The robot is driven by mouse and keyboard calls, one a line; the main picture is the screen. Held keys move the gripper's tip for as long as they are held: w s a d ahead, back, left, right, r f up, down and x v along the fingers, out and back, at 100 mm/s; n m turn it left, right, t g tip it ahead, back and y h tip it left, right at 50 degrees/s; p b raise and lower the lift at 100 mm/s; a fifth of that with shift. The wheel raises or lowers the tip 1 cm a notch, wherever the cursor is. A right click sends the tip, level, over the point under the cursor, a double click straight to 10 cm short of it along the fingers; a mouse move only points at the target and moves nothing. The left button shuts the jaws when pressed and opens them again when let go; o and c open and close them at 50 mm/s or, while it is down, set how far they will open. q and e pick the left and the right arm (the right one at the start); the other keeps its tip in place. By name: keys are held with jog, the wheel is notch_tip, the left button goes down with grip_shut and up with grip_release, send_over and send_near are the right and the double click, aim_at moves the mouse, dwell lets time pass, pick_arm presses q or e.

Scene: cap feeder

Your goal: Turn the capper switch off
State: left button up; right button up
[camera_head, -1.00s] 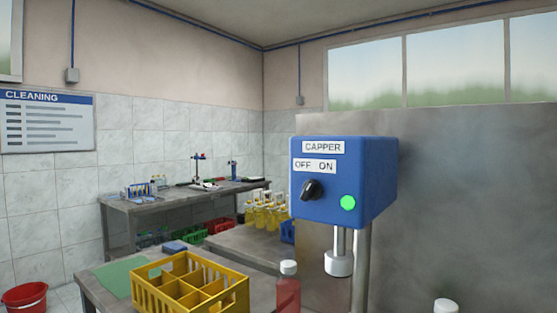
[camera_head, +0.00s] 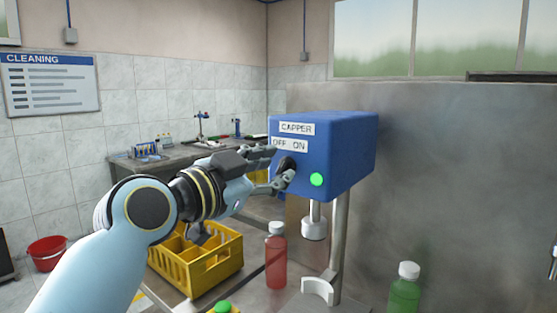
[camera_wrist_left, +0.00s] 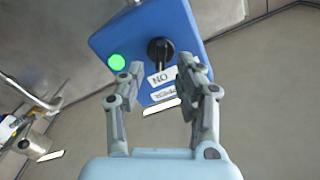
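The blue capper box (camera_head: 345,150) stands right of centre in the head view, with OFF and ON labels. Its black switch knob (camera_head: 288,164) is partly covered by my left gripper (camera_head: 277,167). The round green lamp (camera_head: 317,180) on the box is bright. In the left wrist view, the box appears upside down and the knob (camera_wrist_left: 160,50) lies just beyond and between the fingertips of my open left gripper (camera_wrist_left: 160,74). I see no clear contact with the knob. Its exact pointing direction is hard to tell. My right gripper is not in view.
A green bottle (camera_head: 405,290) stands at lower right. A yellow crate (camera_head: 190,275) sits under my left arm. A metal post (camera_head: 339,245) supports the box. The space in front of the box's right side looks clear.

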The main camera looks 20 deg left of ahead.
pick_arm(q)
jog(key=shift+x, duration=1)
jog(key=shift+c, duration=0.4)
grip_shut()
